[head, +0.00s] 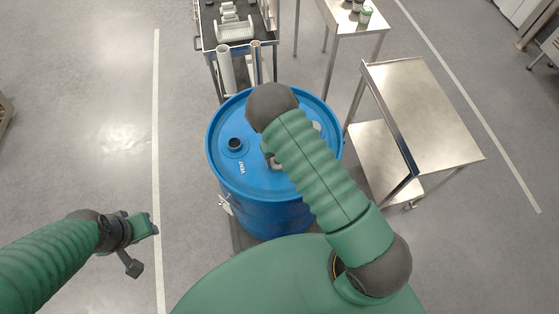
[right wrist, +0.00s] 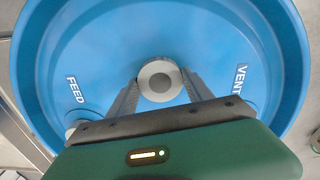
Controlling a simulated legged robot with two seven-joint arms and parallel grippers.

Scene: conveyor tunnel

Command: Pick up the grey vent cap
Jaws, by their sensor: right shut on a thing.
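The grey vent cap (right wrist: 159,80) is a round disc with a lighter centre, seen from above in the right wrist view. My right gripper (right wrist: 158,84) is shut on it, with a dark finger on each side. The cap is over the middle of the blue drum's lid (head: 220,118); I cannot tell the height of the gap. In the head view my right arm hides most of the gripper and cap. The black vent opening (head: 235,144) is beside the VENT label, left on the lid. My left gripper (head: 147,228) is apart from the drum, over the floor at lower left.
A steel table (head: 425,115) with a lower shelf stands right of the drum. A dark cart (head: 207,32) with white items and upright tubes is behind it. Another steel table (head: 345,22) with small jars stands at the back.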

